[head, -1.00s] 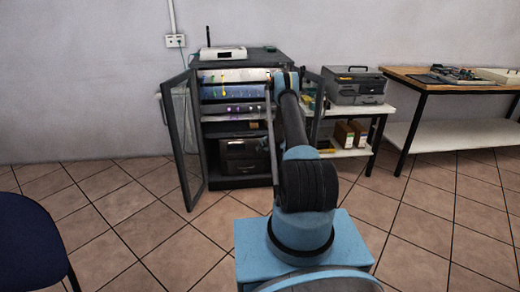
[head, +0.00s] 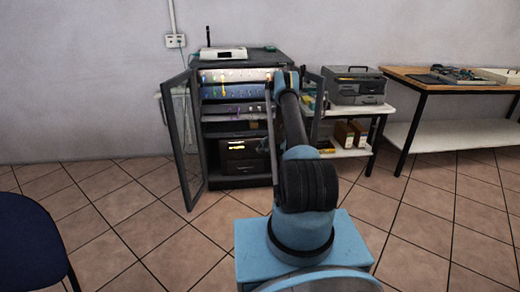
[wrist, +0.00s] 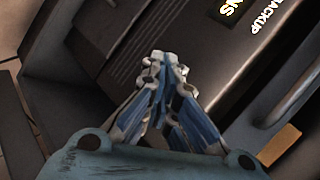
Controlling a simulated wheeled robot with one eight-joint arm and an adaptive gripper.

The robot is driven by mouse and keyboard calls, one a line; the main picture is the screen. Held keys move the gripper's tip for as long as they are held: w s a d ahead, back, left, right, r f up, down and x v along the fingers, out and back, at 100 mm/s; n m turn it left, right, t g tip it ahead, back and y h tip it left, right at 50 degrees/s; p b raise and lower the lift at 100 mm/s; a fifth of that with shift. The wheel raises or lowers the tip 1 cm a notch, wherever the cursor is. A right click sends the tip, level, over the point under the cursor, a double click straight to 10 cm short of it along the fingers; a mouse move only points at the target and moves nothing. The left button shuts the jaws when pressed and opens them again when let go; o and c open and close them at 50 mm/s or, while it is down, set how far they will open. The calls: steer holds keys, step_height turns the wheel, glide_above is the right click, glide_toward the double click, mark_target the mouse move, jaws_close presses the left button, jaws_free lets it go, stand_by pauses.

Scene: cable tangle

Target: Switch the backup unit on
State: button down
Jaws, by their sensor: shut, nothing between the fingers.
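The backup unit (head: 240,167) is a dark box on the bottom shelf of the open rack cabinet. In the wrist view the unit (wrist: 185,35) fills the upper middle, with glowing letters and a white "BACKUP" label at upper right. My gripper (wrist: 163,62) is shut and empty, its fingertips in front of the unit's dark face. I cannot tell whether they touch it. In the head view the fingers are not clearly visible, and no switch can be made out.
The cabinet's glass door (head: 187,150) stands open at left. Patch panels (head: 235,76) with coloured cables fill the upper rack, and a white router (head: 218,53) sits on top. A white cart (head: 372,111) with a printer stands at right. A blue chair (head: 30,245) is at front left.

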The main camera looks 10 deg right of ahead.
steer(key=shift+s, duration=0.2)
steer(key=shift+s, duration=2.55)
